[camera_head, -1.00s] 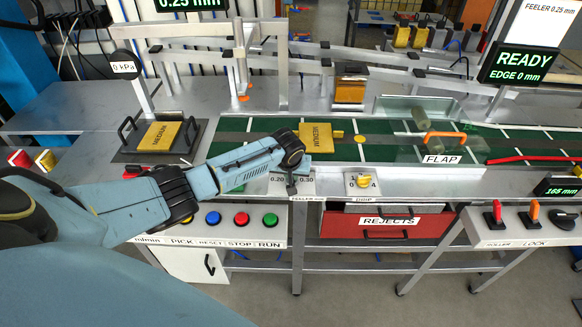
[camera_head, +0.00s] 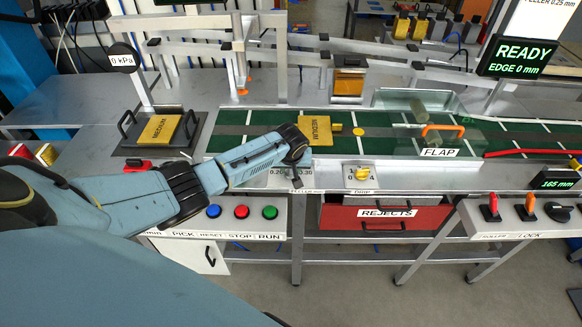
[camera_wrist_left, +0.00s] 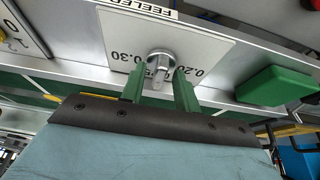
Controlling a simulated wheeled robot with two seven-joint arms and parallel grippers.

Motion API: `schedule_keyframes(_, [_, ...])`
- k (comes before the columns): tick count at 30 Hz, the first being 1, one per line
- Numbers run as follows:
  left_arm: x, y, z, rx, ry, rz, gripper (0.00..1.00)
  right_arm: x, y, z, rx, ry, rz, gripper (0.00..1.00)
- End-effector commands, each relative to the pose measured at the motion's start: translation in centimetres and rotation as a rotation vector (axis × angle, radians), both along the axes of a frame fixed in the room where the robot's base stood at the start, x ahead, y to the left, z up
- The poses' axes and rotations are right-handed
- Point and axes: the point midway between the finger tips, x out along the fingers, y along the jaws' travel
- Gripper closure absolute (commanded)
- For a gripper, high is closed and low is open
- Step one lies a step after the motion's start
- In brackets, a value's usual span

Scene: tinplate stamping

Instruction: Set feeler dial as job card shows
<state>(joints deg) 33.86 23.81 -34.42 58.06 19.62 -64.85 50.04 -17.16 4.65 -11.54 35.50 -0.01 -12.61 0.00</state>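The feeler dial is a small grey knob (camera_wrist_left: 160,60) on a pale plate (camera_wrist_left: 113,28) marked 0.20 and 0.30, with a middle label partly covered. In the left wrist view my open left gripper (camera_wrist_left: 159,80) has one green finger on each side of the knob's bar, with gaps visible. The bar points toward the gripper, at the covered label. In the head view the left gripper (camera_head: 296,170) hides the knob on the bench front. The job card (camera_head: 545,20), at the upper right, reads FEELER 0.25 mm. My right gripper is out of view.
A drop knob (camera_head: 362,174) is right of the feeler plate. Blue, red and green buttons (camera_head: 242,212) sit below left. A green block (camera_wrist_left: 275,86) stands beside the plate in the wrist view.

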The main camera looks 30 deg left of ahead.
Motion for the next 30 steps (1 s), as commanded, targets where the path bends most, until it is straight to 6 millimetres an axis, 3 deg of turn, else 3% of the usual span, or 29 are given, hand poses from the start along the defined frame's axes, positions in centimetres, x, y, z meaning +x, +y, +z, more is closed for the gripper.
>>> schedule_keyframes(14, [-0.2,-0.3,1.2,-0.001,-0.003,-0.001,0.66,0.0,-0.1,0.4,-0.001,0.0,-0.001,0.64])
schedule_keyframes(30, [-3.3,-2.1,9.7,-0.001,-0.004,-0.001,0.66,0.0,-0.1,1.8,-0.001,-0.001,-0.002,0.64])
